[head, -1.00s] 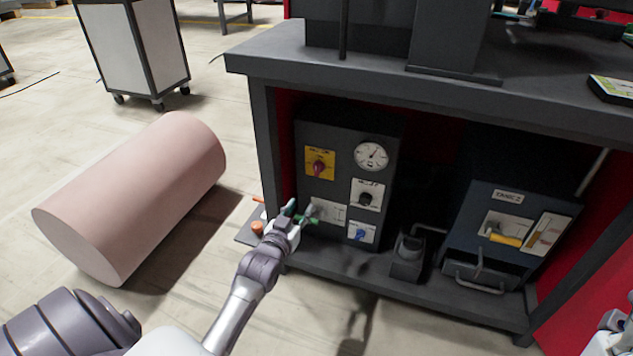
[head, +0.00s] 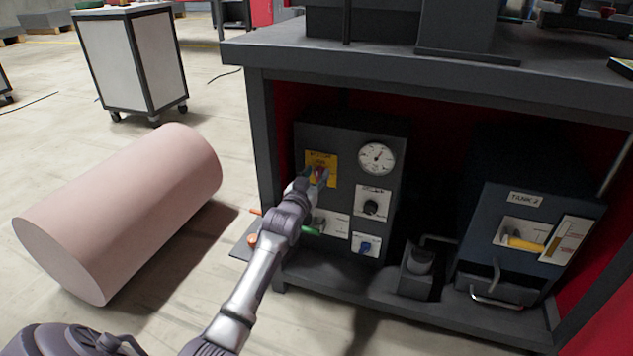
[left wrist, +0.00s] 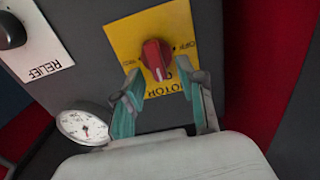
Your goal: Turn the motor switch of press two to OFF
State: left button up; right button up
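The motor switch is a red knob (left wrist: 155,60) on a yellow plate (left wrist: 118,38), which appears upside down in the left wrist view. The plate (head: 311,160) is at the upper left of the dark control panel (head: 342,140) in the head view. My left gripper (head: 315,178) is open in front of the knob and partly covers it. In the left wrist view its two teal-padded fingers (left wrist: 158,75) appear on either side of the knob's near end, with gaps. Contact is not visible. I cannot tell the knob's setting for sure. My right gripper is out of view.
A gauge (head: 376,158), a black relief knob (head: 371,207) and a blue switch (head: 365,246) share the panel. The table top (head: 420,75) overhangs it. A tank unit (head: 520,230) stands to the right. A pink cylinder (head: 125,210) lies on the floor left.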

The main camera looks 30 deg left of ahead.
pick_arm(q)
jog(key=shift+w+a, duration=0.1)
jog(key=shift+w, duration=0.35)
jog(key=shift+c, duration=0.2)
